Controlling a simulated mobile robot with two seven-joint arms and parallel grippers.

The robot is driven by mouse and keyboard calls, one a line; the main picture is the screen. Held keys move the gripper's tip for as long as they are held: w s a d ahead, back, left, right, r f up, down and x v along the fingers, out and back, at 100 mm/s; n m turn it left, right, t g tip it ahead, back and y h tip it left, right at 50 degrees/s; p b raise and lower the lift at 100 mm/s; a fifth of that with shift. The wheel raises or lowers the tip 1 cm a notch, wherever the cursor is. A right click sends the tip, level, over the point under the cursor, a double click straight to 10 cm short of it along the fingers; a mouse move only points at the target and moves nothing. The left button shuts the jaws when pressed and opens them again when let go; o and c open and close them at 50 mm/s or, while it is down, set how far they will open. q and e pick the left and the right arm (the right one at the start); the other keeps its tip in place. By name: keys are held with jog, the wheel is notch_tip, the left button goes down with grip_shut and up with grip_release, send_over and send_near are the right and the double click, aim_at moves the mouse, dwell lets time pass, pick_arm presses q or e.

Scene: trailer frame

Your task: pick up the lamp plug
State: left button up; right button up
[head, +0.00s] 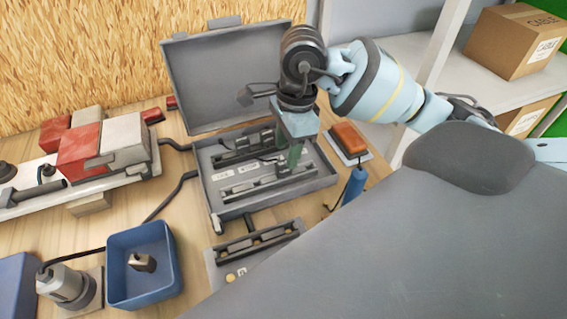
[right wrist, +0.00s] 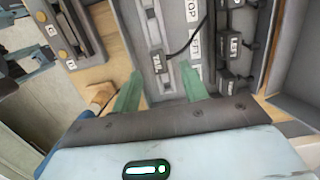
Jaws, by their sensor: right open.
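An open grey case (head: 215,198) stands on the wooden bench, with small dark plugs and connectors on strips inside. My right gripper (head: 297,158) is over the right part of the case, fingers pointing down, open and empty. In the right wrist view its green fingertips (right wrist: 160,78) are apart, on either side of the end of a strip. A plug labelled TAIL (right wrist: 157,62) with a black cable sits on that strip, between and just beyond the fingertips. Black plugs labelled LEFT (right wrist: 234,45) are on the neighbouring strip. I cannot tell which is the lamp plug. My left gripper is not in view.
The case lid (head: 225,75) stands up behind. A blue bin (head: 115,262) is at the front left, an orange block (head: 349,137) right of the case. A slotted strip (head: 228,256) lies in front. Red and grey lamp blocks (head: 80,153) are at left. Shelves stand right.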

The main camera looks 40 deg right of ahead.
aim_at(284, 162)
jog(key=shift+a+f+p, duration=0.15)
jog(key=shift+a+f, duration=0.1)
jog(key=shift+f, duration=1.05)
jog(key=shift+a+f+p, duration=0.15)
jog(key=shift+a+f, duration=0.05)
jog(key=shift+f, duration=1.05)
jog(key=shift+c, duration=0.4)
jog(key=c, duration=0.7)
